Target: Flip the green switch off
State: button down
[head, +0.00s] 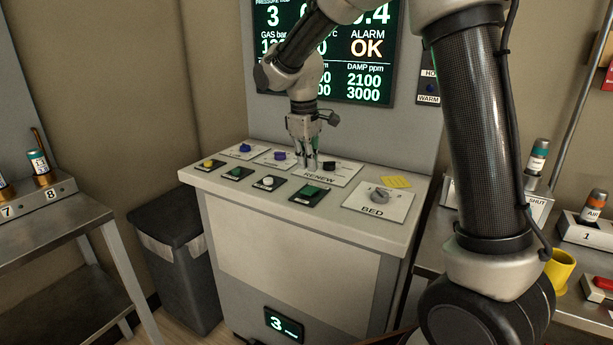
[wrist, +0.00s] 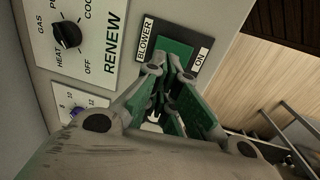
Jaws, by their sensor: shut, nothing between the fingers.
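The green switch (head: 311,191) is a rocker on a dark plate near the front edge of the console top. In the wrist view the green switch (wrist: 174,54) shows a BLOWER label on one side and an ON label on the other. My gripper (head: 309,168) points down over the console, just behind the green switch in the head view. In the wrist view my gripper (wrist: 168,82) is shut and empty, its fingers overlapping part of the switch. I cannot tell whether the fingertips touch it.
A RENEW dial panel (wrist: 80,42) lies beside the switch. A BED knob panel (head: 378,201), a white button (head: 268,182), a smaller green control (head: 236,172) and a yellow button (head: 208,163) share the console top (head: 405,232). A display (head: 370,75) rises behind.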

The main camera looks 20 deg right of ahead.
notch_tip(320, 180, up, 9)
jog(key=shift+w+d+f, duration=0.15)
jog(key=shift+w+d, duration=0.2)
jog(key=shift+d, duration=0.05)
jog(key=s+d+m+t, duration=0.1)
jog(key=s+d+m, duration=0.2)
jog(key=s, duration=0.7)
jog(key=s+d+f+m+t, duration=0.1)
jog(key=s+d+m, duration=0.2)
jog(key=s+d, duration=0.4)
jog(key=s+d+m+t+y, duration=0.1)
jog(key=s+d+m, duration=0.2)
jog(key=s, duration=1)
jog(key=shift+s+d+f, duration=0.25)
jog(key=shift+s+d, duration=0.15)
jog(key=shift+d, duration=0.6)
